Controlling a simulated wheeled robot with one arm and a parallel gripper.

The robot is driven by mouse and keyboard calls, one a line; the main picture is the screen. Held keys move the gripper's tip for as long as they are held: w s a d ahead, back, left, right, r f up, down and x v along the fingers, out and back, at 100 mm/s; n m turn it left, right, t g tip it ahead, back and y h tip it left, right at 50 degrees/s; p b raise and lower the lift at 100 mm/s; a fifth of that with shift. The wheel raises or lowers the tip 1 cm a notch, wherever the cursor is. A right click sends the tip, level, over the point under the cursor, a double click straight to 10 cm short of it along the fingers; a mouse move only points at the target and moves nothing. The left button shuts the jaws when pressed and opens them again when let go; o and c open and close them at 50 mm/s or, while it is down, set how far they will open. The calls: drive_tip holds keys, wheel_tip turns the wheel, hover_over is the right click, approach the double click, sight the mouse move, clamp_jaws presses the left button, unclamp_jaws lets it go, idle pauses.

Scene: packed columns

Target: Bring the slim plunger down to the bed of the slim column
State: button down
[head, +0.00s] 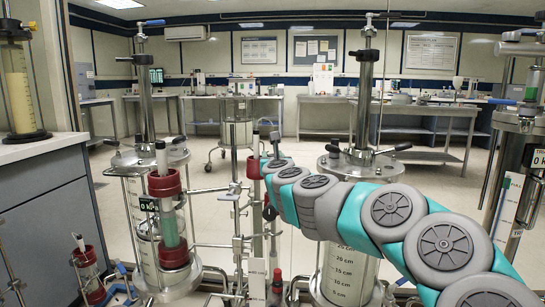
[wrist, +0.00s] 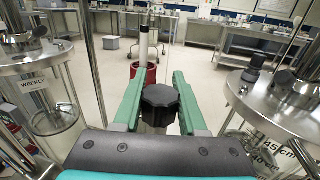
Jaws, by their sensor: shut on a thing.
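My gripper (wrist: 158,88) has its green fingers on either side of a black knob (wrist: 160,102) and is shut on it. What the knob is fixed to is mostly hidden. In the head view my gripper (head: 268,185) is at the centre, beside a narrow column with a red collar (head: 254,167) and a pale plunger rod (head: 256,145). This looks like the slim column; its bed is not clear. A pale rod (wrist: 143,48) above a red collar (wrist: 150,73) stands just beyond the fingers in the wrist view.
A wider red-collared column (head: 168,228) stands left, before a large steel-topped column (head: 125,160). Another large column (head: 345,262) with a centimetre scale stands close right, behind my arm. A small red-collared column (head: 88,262) is low left. Thin tubing and clamps crowd the centre.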

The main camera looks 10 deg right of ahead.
drive_tip(key=shift+f+b, duration=0.65)
drive_tip(key=shift+b, duration=0.15)
drive_tip(key=shift+c, duration=2.3)
unclamp_jaws()
drive_tip(key=s, duration=0.7)
drive_tip(key=shift+s+a+b, duration=0.3)
drive_tip(key=shift+s+b, duration=0.1)
drive_tip(key=shift+b, duration=0.05)
